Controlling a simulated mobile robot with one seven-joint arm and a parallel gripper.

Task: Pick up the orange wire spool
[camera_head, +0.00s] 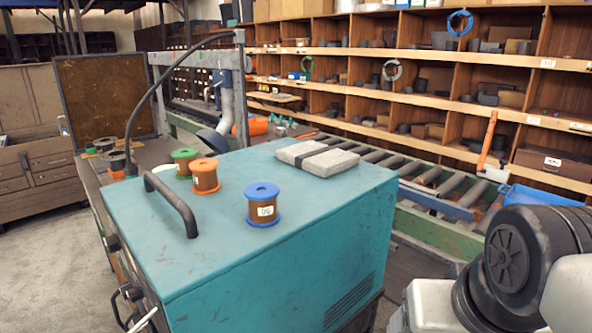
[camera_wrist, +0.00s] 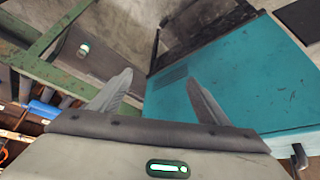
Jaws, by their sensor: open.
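The orange wire spool (camera_head: 204,176) has orange flanges and a brown wound middle. It stands upright on top of the teal cabinet (camera_head: 150,225) in the head view. A green spool (camera_head: 184,162) stands just behind it to the left, and a blue spool (camera_head: 262,204) with a white label stands to its front right. In the wrist view my gripper (camera_wrist: 158,95) is open, with empty space between its two fingers. The teal cabinet also shows in the wrist view (camera_wrist: 235,85), beyond the right finger. No spool shows in the wrist view.
A dark handle (camera_head: 172,203) rises from the cabinet top left of the spools. A grey block with a dark strap (camera_head: 318,157) lies at its back right. A roller conveyor (camera_head: 425,175) and wooden shelves (camera_head: 440,70) stand behind. The cabinet's front right top is clear.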

